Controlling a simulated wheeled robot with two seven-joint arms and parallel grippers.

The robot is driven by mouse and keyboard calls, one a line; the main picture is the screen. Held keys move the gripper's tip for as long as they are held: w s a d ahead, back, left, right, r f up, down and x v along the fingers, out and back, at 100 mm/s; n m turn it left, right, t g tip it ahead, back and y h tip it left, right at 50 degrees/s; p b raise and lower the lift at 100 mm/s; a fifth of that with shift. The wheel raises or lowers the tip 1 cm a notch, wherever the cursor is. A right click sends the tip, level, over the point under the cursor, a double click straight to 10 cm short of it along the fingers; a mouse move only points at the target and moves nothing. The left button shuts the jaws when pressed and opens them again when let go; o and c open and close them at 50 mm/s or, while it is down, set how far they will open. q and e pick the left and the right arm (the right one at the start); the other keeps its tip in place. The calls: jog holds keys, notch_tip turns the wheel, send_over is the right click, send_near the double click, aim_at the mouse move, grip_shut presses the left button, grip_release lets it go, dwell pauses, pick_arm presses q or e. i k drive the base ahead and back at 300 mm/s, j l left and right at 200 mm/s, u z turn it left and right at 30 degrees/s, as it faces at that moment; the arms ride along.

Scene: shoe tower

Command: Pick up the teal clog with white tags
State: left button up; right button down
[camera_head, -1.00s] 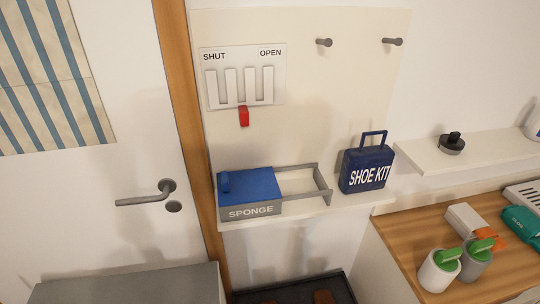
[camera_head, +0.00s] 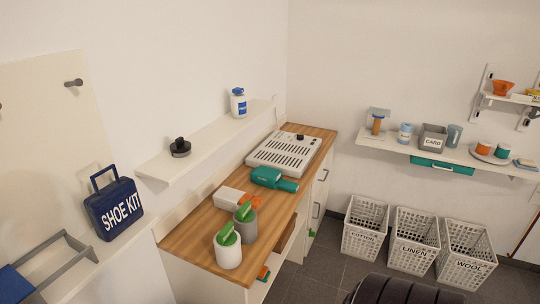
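I see no clog that I can make out for sure. A teal object (camera_head: 270,178) with small lettering lies on the wooden counter and looks more like a hand tool than a shoe. Small teal and orange items (camera_head: 263,273) show in an opening under the counter, too small to tell what they are. Neither of my grippers is in view.
The wooden counter (camera_head: 190,242) holds two green-topped canisters (camera_head: 228,250) and a grey slotted appliance (camera_head: 284,153). Laundry baskets (camera_head: 413,240) stand along the far wall below a shelf (camera_head: 400,148). A dark ribbed object (camera_head: 400,290) is at the bottom edge. The blue shoe kit (camera_head: 115,210) is at left.

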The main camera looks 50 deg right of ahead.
aim_at(267, 177)
jog(key=k+z, duration=0.15)
jog(key=z, duration=0.2)
jog(key=k+z, duration=0.15)
jog(key=z, duration=0.2)
jog(key=k+l+z, duration=0.15)
jog(key=z, duration=0.2)
jog(key=i+z, duration=0.3)
jog(key=i, duration=0.2)
jog(key=i+z, duration=0.25)
jog(key=i, duration=0.2)
jog(key=i+u, duration=0.1)
jog(key=u, duration=0.45)
